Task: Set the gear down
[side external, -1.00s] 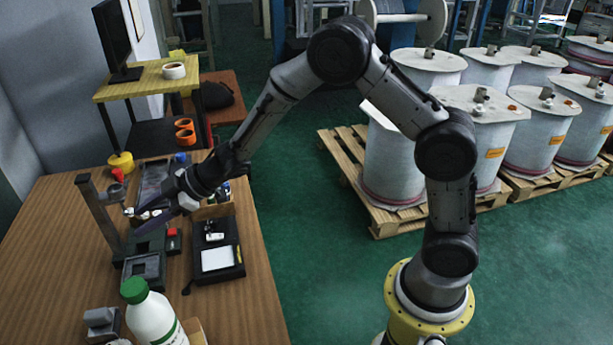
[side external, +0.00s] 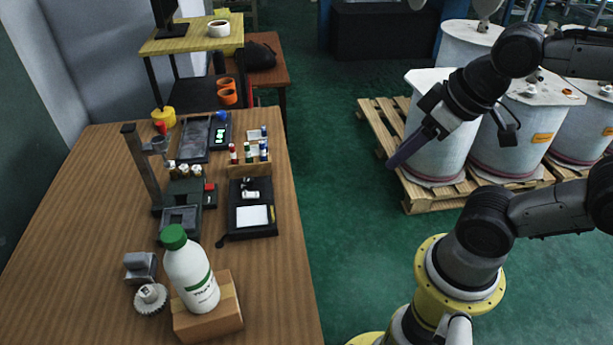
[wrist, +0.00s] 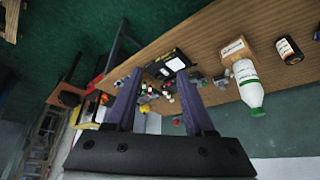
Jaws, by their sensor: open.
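A white toothed gear (side external: 150,298) lies on the wooden table (side external: 75,270), just in front of a small grey block (side external: 140,266) and left of the bottle. My gripper (side external: 393,163) is well to the right of the table, over the green floor in front of the white drums. Its long purple fingers point down and left in the side external view. In the wrist view, my gripper (wrist: 156,76) has its two fingers spread apart with nothing between them. I cannot make out the gear in the wrist view.
A white bottle with a green cap (side external: 190,270) stands on a cardboard box (side external: 220,315). A dark upright stand (side external: 143,170), trays and small vials occupy the table's middle and back. A pallet (side external: 418,203) with white drums stands right.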

